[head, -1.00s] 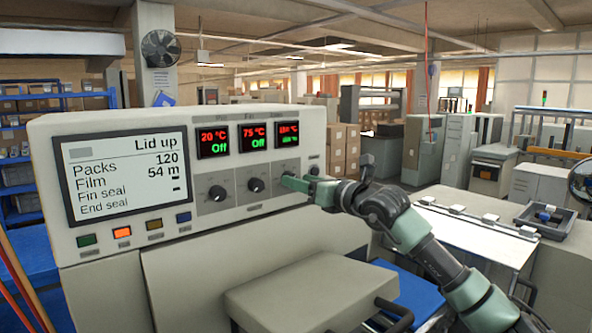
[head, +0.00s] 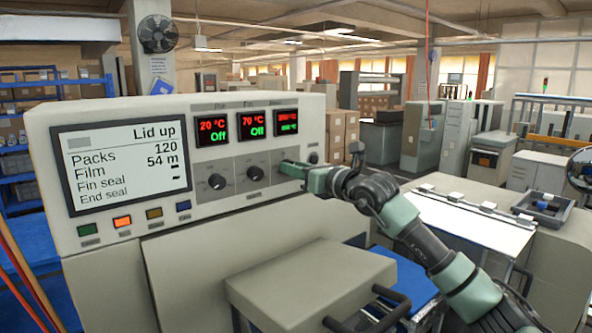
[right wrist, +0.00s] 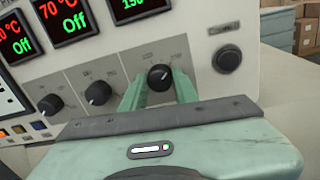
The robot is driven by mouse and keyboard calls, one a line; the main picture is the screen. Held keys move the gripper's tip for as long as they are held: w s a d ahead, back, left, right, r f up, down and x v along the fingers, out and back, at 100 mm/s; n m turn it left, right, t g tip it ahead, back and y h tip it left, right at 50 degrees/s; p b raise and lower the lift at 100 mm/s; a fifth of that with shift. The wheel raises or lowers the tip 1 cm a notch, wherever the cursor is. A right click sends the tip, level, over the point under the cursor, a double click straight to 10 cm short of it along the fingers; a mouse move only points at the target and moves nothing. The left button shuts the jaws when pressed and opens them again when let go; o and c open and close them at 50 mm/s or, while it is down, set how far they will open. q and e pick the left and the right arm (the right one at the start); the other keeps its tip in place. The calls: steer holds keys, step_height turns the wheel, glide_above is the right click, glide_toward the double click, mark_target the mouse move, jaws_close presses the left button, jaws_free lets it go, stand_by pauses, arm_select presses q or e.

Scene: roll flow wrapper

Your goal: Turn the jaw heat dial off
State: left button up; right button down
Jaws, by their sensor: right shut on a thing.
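The cream control panel carries three black dials in a row, each under its own display. My right gripper (head: 290,166) is at the rightmost dial, which is mostly hidden in the head view. In the right wrist view its two green fingers are shut around that dial (right wrist: 160,77), one on each side. I take this as the jaw heat dial, but its label is too small to read. The display above it (head: 287,122) shows a red reading and a green line; the wrist view shows part of a green number, not "Off". My left gripper is out of view.
The left dial (head: 217,181) and middle dial (head: 254,173) sit beside the held one, their displays reading "Off". A round black button (right wrist: 226,58) is to its right. The screen (head: 120,165) says "Lid up". A cream block (head: 310,285) juts out below the panel.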

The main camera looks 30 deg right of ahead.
steer(key=n+h+b, duration=0.1)
steer(key=n+b, duration=0.1)
steer(key=n, duration=1.4)
steer(key=n+h+b, duration=0.1)
steer(key=n+b, duration=0.2)
steer(key=n, duration=1.4)
steer(key=shift+a+f, duration=0.2)
stand_by(0.6)
steer(key=c, duration=1.1)
jaws_free()
